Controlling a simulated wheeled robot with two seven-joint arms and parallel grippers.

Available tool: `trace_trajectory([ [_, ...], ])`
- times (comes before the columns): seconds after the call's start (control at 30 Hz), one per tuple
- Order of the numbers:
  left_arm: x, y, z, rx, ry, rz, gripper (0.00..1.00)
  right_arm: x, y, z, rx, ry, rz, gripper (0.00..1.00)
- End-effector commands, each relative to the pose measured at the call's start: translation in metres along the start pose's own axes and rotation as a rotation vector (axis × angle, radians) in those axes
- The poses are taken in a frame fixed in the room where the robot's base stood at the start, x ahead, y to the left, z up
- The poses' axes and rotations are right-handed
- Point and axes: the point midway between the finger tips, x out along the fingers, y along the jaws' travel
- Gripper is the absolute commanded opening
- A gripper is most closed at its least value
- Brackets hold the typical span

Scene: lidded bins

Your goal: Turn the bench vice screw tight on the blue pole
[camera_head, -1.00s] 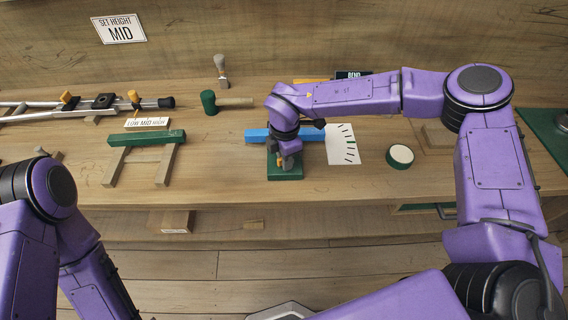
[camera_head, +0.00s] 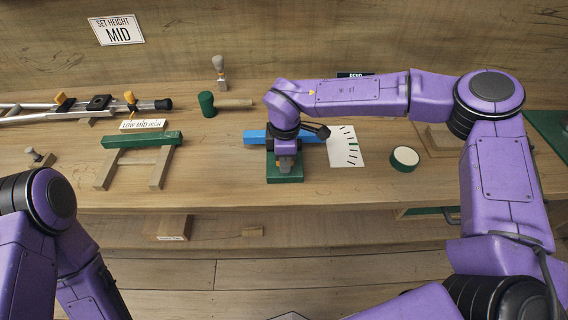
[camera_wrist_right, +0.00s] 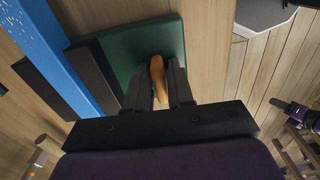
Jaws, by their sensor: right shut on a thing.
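The bench vice has a green base (camera_head: 285,177) at the front middle of the bench. The blue pole (camera_head: 256,137) lies across it, left to right, partly hidden by my right arm. In the right wrist view the blue pole (camera_wrist_right: 62,58) runs beside a dark vice jaw (camera_wrist_right: 93,77) above the green base (camera_wrist_right: 128,50). My right gripper (camera_head: 287,163) points down over the vice. In the wrist view its fingers (camera_wrist_right: 160,88) are shut on the orange-brown screw handle (camera_wrist_right: 158,72). The screw itself is hidden. My left gripper is out of view.
A white card with dial marks (camera_head: 346,146) lies right of the vice, and a round green-rimmed disc (camera_head: 404,158) beyond it. A green bar on wooden legs (camera_head: 143,140) stands left. A green-headed mallet (camera_head: 207,104) and a crutch (camera_head: 80,104) lie behind.

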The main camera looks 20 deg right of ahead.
Motion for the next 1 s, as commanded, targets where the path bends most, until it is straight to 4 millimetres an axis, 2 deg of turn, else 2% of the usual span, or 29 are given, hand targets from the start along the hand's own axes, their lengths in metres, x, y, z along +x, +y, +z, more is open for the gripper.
trace_trajectory([
  [0.17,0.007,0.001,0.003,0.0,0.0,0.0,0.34,0.003,0.0,0.0,0.04,0.001,0.001,0.03],
  [0.47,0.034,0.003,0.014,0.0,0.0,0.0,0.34,0.004,0.0,0.0,0.297,0.002,0.002,0.03],
  [0.77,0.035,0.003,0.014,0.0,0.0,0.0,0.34,-0.001,0.0,-0.001,0.348,0.001,0.0,0.03],
  [0.8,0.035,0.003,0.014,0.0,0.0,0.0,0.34,-0.001,0.0,-0.001,0.348,0.001,0.0,0.29],
  [0.83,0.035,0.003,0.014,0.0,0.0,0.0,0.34,-0.001,0.0,-0.001,0.347,0.001,0.0,0.34],
  [1.0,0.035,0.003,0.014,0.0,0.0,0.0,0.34,0.0,0.0,0.0,0.347,0.0,0.0,0.34],
])
